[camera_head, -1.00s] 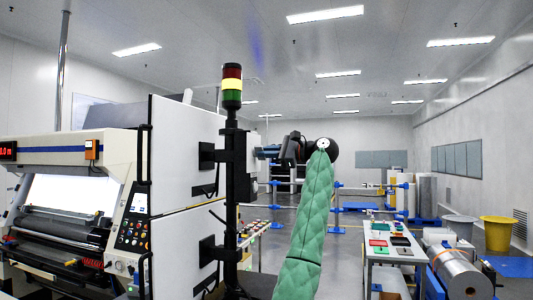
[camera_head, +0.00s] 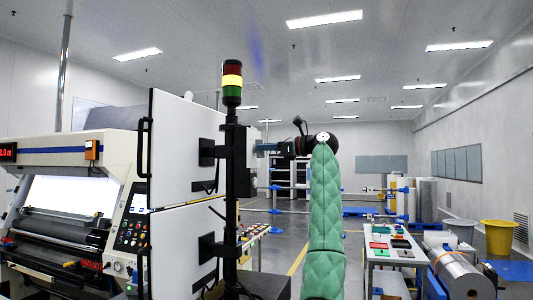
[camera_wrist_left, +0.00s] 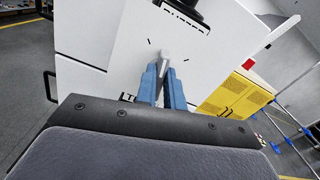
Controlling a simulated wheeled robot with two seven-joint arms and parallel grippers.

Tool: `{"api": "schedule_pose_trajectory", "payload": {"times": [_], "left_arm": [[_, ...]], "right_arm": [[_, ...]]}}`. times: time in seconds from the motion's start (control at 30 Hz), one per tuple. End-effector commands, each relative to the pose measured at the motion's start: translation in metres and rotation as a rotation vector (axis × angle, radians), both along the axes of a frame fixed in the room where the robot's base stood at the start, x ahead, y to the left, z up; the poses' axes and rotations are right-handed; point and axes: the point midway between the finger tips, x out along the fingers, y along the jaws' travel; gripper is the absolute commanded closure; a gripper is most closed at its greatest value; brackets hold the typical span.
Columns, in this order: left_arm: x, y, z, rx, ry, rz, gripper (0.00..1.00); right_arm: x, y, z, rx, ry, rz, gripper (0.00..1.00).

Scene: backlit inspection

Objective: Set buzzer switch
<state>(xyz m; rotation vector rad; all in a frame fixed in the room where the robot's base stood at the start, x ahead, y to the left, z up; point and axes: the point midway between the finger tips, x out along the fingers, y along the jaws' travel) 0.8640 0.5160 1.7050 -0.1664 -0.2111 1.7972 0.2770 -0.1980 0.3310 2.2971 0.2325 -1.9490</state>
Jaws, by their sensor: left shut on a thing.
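The buzzer switch shows in the left wrist view as a small grey lever (camera_wrist_left: 166,55) on a white panel (camera_wrist_left: 115,45) with short black tick marks. The blue fingers of my left gripper (camera_wrist_left: 163,84) are shut on the lever, and they cover part of a printed label below it. In the head view, my left gripper (camera_head: 266,148) points left, towards the dark pole of the signal tower. The lever is too small or hidden to tell there. The signal tower (camera_head: 232,83) has red, yellow and green segments, with yellow lit. My right gripper is not in view.
The inspection machine (camera_head: 70,190) with its bright screen stands at left, with white cabinet doors (camera_head: 182,150) behind the dark pole (camera_head: 231,190). A table with coloured trays (camera_head: 393,252) and rolls stand at right. Grey floor lies open between.

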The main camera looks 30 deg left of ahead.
Motion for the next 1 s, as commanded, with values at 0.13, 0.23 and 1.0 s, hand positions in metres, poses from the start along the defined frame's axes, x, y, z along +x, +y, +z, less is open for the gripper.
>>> {"api": "schedule_pose_trajectory", "payload": {"times": [0.13,0.23,1.0], "left_arm": [[0.001,0.000,-0.001,-0.033,0.133,-0.003,1.00],[0.002,0.000,-0.001,-0.056,0.225,-0.002,1.00],[0.005,0.001,0.001,-0.207,0.867,-0.002,1.00]], "right_arm": [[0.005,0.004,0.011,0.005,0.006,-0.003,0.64],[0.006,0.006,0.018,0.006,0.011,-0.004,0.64],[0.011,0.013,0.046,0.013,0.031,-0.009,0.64]]}}
